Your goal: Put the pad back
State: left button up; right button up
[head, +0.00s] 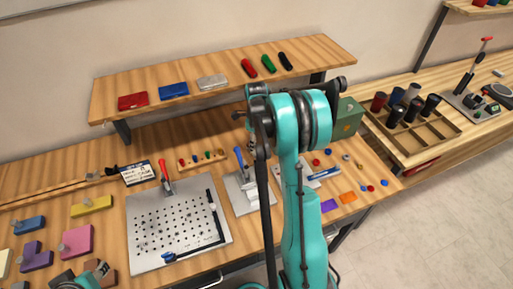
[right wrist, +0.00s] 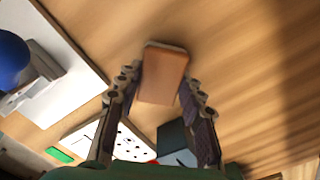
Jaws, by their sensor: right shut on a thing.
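A brown, block-shaped pad (right wrist: 163,75) with a pale far edge is between the two fingers of my right gripper (right wrist: 161,95) in the right wrist view. The gripper is shut on it, and a wooden surface lies behind. In the head view my raised teal right arm hides the pad and most of that gripper. Part of my left arm's end (head: 88,277) shows at the bottom left edge, over the coloured blocks; its fingers are too cut off to judge.
A perforated metal plate (head: 150,235) with a red-handled clamp (head: 164,175) lies on the bench. A blue-handled clamp (head: 239,158) stands beside my right arm. A shelf (head: 225,100) above holds coloured items. A green box (head: 348,118) stands behind my arm. Coloured blocks (head: 77,241) lie at left.

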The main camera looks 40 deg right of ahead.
jog(key=shift+f, duration=0.85)
jog(key=shift+r, duration=0.1)
jog(key=o, duration=1.1)
